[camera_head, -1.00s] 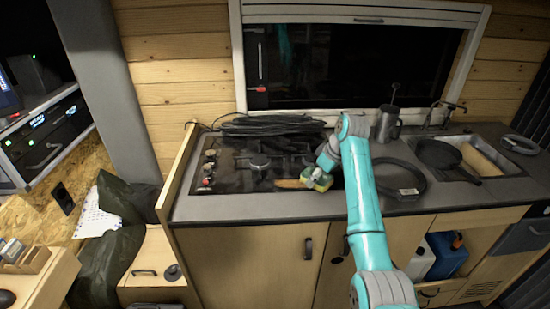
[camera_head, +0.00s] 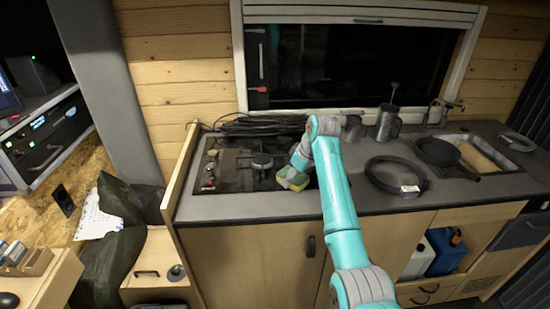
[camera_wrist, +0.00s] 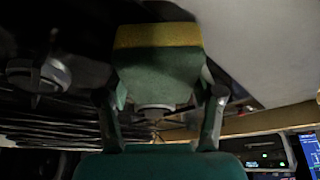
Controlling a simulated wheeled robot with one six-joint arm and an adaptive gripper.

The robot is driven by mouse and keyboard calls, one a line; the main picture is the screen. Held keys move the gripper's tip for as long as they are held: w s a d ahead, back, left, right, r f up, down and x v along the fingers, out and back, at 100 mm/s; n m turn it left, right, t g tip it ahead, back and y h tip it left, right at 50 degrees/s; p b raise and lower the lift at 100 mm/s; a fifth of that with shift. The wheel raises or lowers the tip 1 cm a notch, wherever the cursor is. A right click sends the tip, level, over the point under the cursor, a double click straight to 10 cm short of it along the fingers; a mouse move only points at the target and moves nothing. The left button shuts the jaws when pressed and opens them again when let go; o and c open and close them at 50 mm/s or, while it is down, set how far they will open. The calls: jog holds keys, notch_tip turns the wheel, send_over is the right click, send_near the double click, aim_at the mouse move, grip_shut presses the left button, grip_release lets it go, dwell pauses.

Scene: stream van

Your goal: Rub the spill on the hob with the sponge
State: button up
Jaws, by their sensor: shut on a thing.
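My gripper (camera_head: 297,172) is low over the right front part of the black hob (camera_head: 232,180). It is shut on a green and yellow sponge (camera_head: 293,180), which also shows between my fingers in the wrist view (camera_wrist: 157,65). The sponge is at the hob surface; whether it presses on it I cannot tell. I see no spill now; the place where a brownish patch showed earlier lies under or behind the sponge and gripper.
A burner (camera_head: 261,161) stands just left of the sponge. Coiled black cable (camera_head: 262,124) lies behind the hob. A black ring (camera_head: 396,177), a metal mug (camera_head: 388,122) and a pan (camera_head: 440,152) are to the right. The front counter edge is clear.

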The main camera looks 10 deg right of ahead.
aim_at(276, 182)
jog(key=shift+a, duration=2.3)
jog(key=shift+w+a+r, duration=0.1)
jog(key=shift+a+r, duration=0.05)
jog(key=shift+a, duration=0.1)
jog(key=shift+d+r, duration=0.1)
jog(key=shift+r, duration=3.75)
